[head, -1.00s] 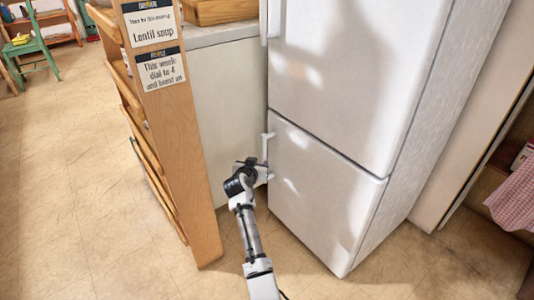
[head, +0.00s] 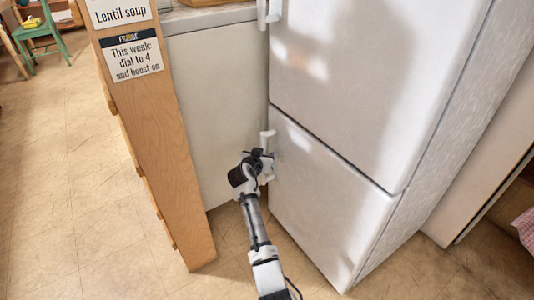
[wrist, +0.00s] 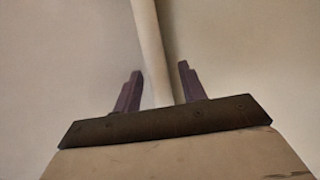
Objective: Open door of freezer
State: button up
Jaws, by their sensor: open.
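A white two-door fridge-freezer stands right of centre in the head view, with a large upper door (head: 360,80) and a smaller lower door (head: 325,195), both shut. The lower door's white upright handle (head: 267,143) is at its left edge. My gripper (head: 262,160) is at this handle and hides part of it. In the wrist view my gripper (wrist: 158,90) is open, and the pale handle bar (wrist: 151,50) runs between its two dark fingers, nearer the left one. I cannot tell whether a finger touches the bar.
A white cabinet panel (head: 220,115) is just left of the fridge. A wooden shelf end (head: 165,140) with paper signs stands further left, close to my arm. Tiled floor (head: 70,200) is clear at the left. A green chair (head: 40,40) is far back.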

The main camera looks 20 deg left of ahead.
jog(key=shift+c, duration=0.4)
grip_shut()
